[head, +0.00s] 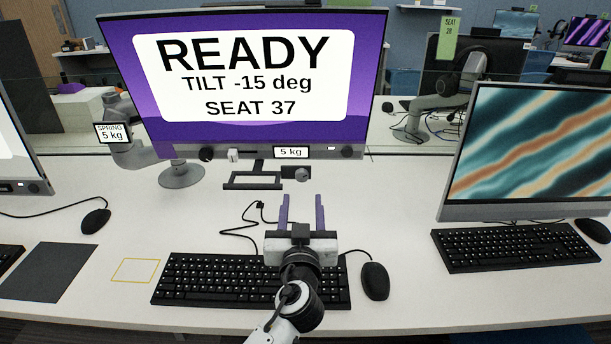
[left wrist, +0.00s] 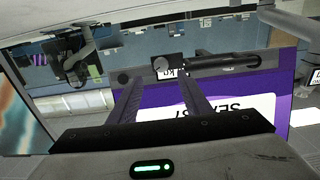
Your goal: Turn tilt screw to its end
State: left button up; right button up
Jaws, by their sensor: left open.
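The monitor (head: 245,80) reads READY, TILT -15 deg and SEAT 37. Below its lower edge, a dark block with a round grey head, which looks like the tilt screw (head: 302,174), sits beside a dark bracket (head: 252,181). My left gripper (head: 300,198) is open and empty, its purple fingers pointing toward that screw from the front and standing apart from it in the head view. In the left wrist view, which is upside down, the round head (left wrist: 160,64) appears between the finger ends (left wrist: 165,72). Contact cannot be told there. My right gripper is not in view.
A keyboard (head: 220,279) and a mouse (head: 375,281) lie near my left gripper. A black cable (head: 240,228) lies on the white desk left of the fingers. Other monitors stand left and right (head: 535,150). A spring label (head: 112,133) reads 5 kg.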

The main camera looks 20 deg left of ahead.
aim_at(302, 178)
pick_arm(q)
jog(key=x, duration=0.8)
jog(key=shift+s+a+p, duration=0.1)
jog(key=shift+p, duration=0.25)
jog(key=shift+w+a, duration=0.1)
jog(key=shift+w, duration=0.3)
jog(key=c, duration=1)
jog(key=shift+c, duration=0.2)
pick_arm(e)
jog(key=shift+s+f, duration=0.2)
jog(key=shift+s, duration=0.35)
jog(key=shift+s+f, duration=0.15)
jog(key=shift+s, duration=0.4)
